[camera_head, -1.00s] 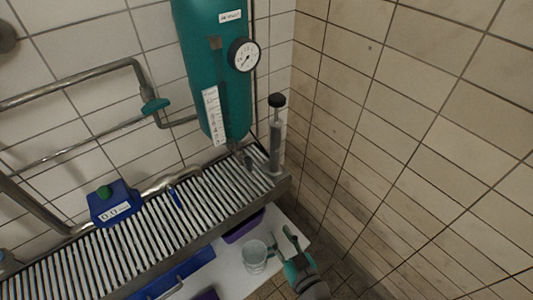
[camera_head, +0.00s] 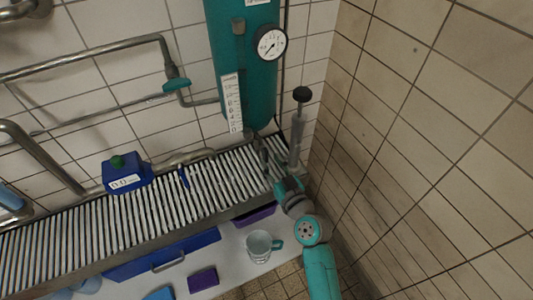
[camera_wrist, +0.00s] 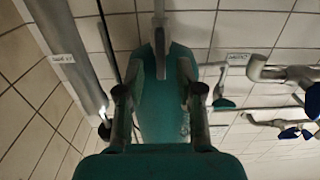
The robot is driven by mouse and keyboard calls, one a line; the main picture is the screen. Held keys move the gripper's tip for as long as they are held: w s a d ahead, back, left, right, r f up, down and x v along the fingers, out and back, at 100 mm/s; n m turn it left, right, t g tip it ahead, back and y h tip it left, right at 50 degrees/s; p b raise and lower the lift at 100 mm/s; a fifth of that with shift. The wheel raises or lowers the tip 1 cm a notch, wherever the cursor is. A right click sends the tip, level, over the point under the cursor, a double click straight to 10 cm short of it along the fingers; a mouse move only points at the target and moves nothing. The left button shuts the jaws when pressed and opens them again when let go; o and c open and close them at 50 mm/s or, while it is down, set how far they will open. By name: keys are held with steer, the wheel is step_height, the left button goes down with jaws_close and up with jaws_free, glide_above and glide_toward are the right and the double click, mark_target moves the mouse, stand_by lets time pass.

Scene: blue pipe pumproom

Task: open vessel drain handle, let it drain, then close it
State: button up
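The vessel (camera_head: 243,70) is a tall teal cylinder on the tiled wall, with a round gauge and a white scale strip. In the wrist view the vessel (camera_wrist: 165,120) rises behind my fingers. A grey metal drain handle (camera_wrist: 159,45) shows at its end, centred beyond my fingertips. My gripper (camera_wrist: 159,95) is open, with a finger on each side of the view and nothing clearly held. In the head view my gripper (camera_head: 270,165) is close under the vessel's bottom, beside the grey pump-like cylinder. It partly hides the drain there, so contact cannot be told.
A slatted metal grate (camera_head: 150,205) runs below the vessel. A grey upright cylinder with a black knob (camera_head: 298,130) stands close to my gripper. A clear jug (camera_head: 258,243) sits on the white surface below.

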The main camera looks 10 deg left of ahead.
mark_target(267, 156)
steer(key=shift+x, duration=2.1)
jaws_close()
